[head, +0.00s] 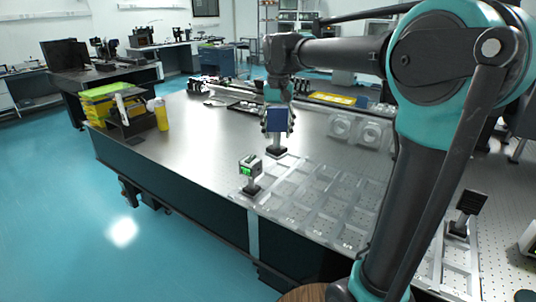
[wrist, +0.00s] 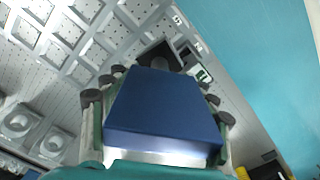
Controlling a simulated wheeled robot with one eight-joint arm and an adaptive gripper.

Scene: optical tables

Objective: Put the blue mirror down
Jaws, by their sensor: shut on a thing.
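The blue mirror (head: 277,120) is a blue block on a black post and base (head: 277,151), over the optical table (head: 200,140). My gripper (head: 277,114) is shut on it from above, with fingers on both sides. In the wrist view the blue mirror (wrist: 165,115) fills the middle between the fingers of my gripper (wrist: 157,100). It looks upright in the head view. I cannot tell whether its base touches the table or hangs just above it.
A green-lit cube on a post (head: 250,173) stands in front, left of the mirror. A clear tray grid (head: 310,200) lies to the right and front. Clear round-hole holders (head: 360,130) are at right. A yellow bottle (head: 161,114) stands at the left end. Table space left of the mirror is bare.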

